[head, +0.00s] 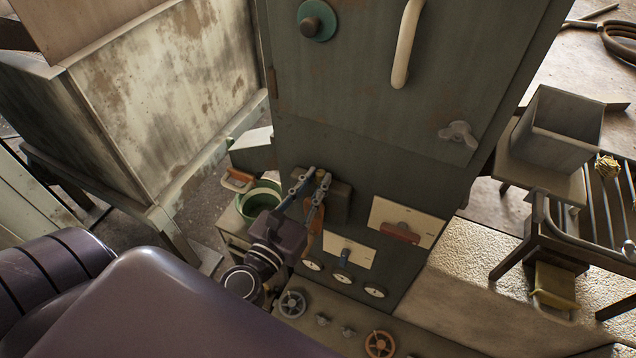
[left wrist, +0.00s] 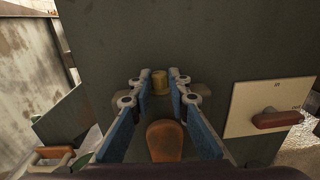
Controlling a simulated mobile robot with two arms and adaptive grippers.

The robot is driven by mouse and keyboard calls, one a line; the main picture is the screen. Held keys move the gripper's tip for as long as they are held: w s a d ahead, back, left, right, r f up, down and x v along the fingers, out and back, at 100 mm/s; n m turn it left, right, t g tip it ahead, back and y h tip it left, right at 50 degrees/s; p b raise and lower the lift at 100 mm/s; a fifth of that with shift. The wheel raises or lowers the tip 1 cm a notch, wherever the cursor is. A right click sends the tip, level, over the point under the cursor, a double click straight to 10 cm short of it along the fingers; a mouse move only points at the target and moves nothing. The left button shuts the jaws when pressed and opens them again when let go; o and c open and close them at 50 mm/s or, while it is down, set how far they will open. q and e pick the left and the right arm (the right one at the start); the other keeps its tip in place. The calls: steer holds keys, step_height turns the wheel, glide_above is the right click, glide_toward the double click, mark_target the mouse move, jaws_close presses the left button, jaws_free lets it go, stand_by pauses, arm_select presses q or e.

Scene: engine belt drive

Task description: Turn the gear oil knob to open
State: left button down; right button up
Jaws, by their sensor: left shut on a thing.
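My left gripper (head: 313,186) is at the lower left of the dark green cabinet front (head: 385,120), fingers pointing at the panel. In the left wrist view its blue-padded fingers (left wrist: 160,80) stand on both sides of an orange-brown lever handle (left wrist: 160,140) with a brass-coloured stub (left wrist: 160,82) behind it. The handle also shows below the fingers in the head view (head: 315,238). I cannot read a gear oil label, and the exact contact on the handle is not clear. My right gripper is not in view.
Several gauges (head: 342,277) and handwheels (head: 380,344) sit lower. A green bucket (head: 262,198) stands left of the cabinet.

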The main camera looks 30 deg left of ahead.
arm_select(q)
steer(key=m+h, duration=0.1)
steer(key=m+h+b, duration=0.1)
steer(key=h, duration=0.1)
steer(key=shift+a+f+b, duration=0.15)
steer(key=shift+a+b, duration=0.05)
steer(key=shift+b, duration=0.1)
steer(key=shift+a+m+h+b, duration=0.1)
steer(key=shift+m+h+b, duration=0.25)
steer(key=shift+h, duration=0.25)
steer(key=c, duration=2.1)
jaws_free()
steer(key=shift+s+a+g, duration=0.15)
steer(key=shift+s+g, duration=0.15)
steer(key=shift+s, duration=0.15)
steer(key=v, duration=1.1)
